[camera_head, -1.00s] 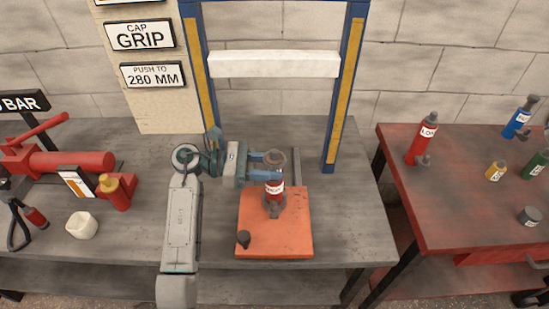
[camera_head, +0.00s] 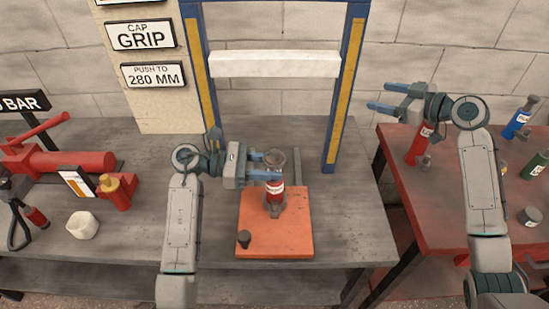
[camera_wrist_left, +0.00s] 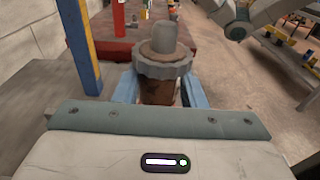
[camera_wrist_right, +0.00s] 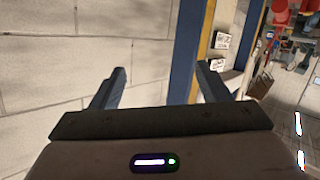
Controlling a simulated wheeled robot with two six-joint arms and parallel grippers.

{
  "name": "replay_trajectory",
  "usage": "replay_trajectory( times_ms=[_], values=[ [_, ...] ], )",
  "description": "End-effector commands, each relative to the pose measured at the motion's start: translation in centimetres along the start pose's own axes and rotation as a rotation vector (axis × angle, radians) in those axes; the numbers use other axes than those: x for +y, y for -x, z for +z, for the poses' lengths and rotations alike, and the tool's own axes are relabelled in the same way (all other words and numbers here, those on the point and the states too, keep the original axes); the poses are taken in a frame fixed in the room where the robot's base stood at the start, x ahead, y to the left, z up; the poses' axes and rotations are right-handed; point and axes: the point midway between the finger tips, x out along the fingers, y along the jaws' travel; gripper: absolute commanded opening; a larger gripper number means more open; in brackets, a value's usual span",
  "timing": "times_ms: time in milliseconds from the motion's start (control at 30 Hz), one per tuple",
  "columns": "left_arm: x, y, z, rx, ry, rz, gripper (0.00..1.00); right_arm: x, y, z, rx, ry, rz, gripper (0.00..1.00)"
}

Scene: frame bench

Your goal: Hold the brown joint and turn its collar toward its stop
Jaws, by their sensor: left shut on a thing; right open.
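The brown joint (camera_wrist_left: 158,93) shows in the left wrist view between my left gripper's blue fingers, with a grey notched collar (camera_wrist_left: 161,66) and a grey stub above. In the head view my left gripper (camera_head: 278,166) is shut on it. The collar (camera_head: 275,156) shows there as a round top above a red labelled body (camera_head: 275,190) over the orange plate. The stop cannot be made out. My right gripper (camera_head: 375,97) is open and empty, held up at the right, apart from the joint; its parted fingers (camera_wrist_right: 160,80) face the wall and blue post.
The blue and yellow frame (camera_head: 338,110) with a white crossbar (camera_head: 275,64) stands behind. A small dark knob (camera_head: 243,239) is on the orange plate (camera_head: 275,243). A red table (camera_head: 420,220) with bottles is at right. A red press (camera_head: 65,162) is at left.

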Motion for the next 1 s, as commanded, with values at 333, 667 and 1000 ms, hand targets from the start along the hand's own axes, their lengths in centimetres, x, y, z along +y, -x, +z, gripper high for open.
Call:
replay_trajectory(
  times_ms=[333, 667, 1000],
  values=[
    [0.0, 0.0, -0.1, 0.000, 0.001, 0.000, 0.24, -15.3, -0.9, -2.2, 0.341, 0.060, -0.592, 0.70],
    [0.0, 0.0, 0.0, 0.001, 0.001, 0.000, 0.24, -21.8, -3.7, 3.2, 0.324, -0.083, -0.757, 0.70],
    [0.0, 0.0, 0.0, 0.000, 0.001, 0.000, 0.24, -25.1, -7.0, 1.8, 0.326, -0.089, -0.761, 0.70]
  ],
)
